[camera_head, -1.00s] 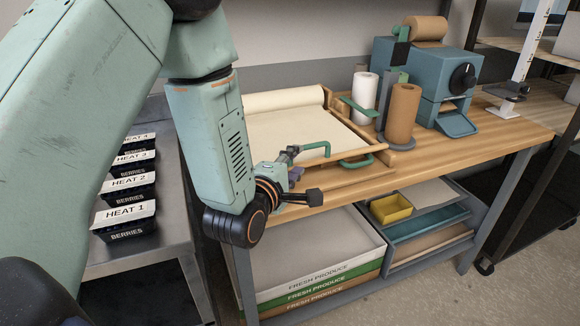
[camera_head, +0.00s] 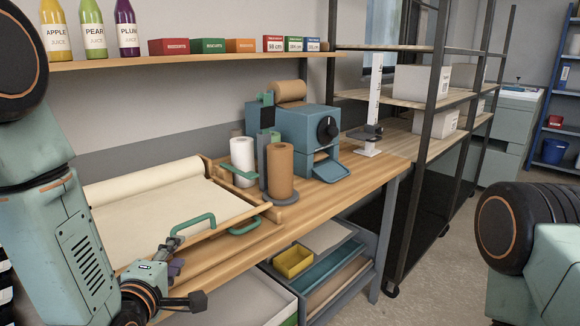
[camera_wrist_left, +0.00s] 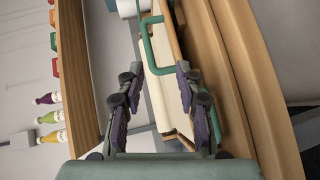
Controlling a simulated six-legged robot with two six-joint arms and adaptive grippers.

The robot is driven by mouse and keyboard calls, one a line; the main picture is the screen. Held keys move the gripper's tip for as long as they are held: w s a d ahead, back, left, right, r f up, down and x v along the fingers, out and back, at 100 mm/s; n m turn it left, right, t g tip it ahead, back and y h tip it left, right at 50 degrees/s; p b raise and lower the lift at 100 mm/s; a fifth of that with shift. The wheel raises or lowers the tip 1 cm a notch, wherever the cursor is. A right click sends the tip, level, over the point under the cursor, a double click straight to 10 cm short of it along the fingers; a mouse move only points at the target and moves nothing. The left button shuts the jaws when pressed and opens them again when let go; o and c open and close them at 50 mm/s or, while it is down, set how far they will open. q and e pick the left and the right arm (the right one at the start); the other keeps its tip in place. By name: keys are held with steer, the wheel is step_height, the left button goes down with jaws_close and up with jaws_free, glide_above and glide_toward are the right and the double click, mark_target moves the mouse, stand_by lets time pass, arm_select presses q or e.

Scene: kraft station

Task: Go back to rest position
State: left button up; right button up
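My left gripper (camera_head: 178,256) is low at the left in the head view, by the front edge of the wooden workbench (camera_head: 225,248). In the left wrist view its two fingers (camera_wrist_left: 154,100) are spread apart with nothing between them. Beyond them lies the paper board with its green handle (camera_wrist_left: 150,45); the gripper looks apart from it. Part of my right arm shows at the right edge of the head view, but its gripper is out of the picture.
The bench holds a paper roll (camera_head: 150,182), a white roll (camera_head: 243,160), a brown roll (camera_head: 280,170) and a blue machine (camera_head: 308,130). A shelf with juice bottles (camera_head: 93,30) hangs above. A yellow bin (camera_head: 293,261) sits below. Open floor lies at the right.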

arm_select(q)
steer(key=s+f+m+g, duration=0.1)
steer(key=f+m, duration=0.1)
steer(key=s+f+m+g, duration=0.1)
steer(key=f+m, duration=0.1)
steer(key=s+f+m+g, duration=0.1)
steer(key=f+m, duration=0.1)
steer(key=f, duration=0.1)
steer(key=shift+s+d+f, duration=0.1)
steer(key=shift+s+d, duration=0.05)
steer(key=shift+d, duration=0.15)
steer(key=s+f+m+g+b, duration=0.1)
steer(key=s+f+m+g, duration=0.4)
steer(key=s+f, duration=0.7)
steer(key=s+d+f+m+g+b, duration=0.1)
steer(key=s+f+m+g, duration=0.5)
steer(key=s+f, duration=0.6)
steer(key=s+g+b, duration=0.1)
steer(key=s, duration=0.6)
steer(key=shift+d+f+g+h, duration=0.25)
steer(key=shift+f+g+h, duration=0.05)
steer(key=shift+f, duration=0.05)
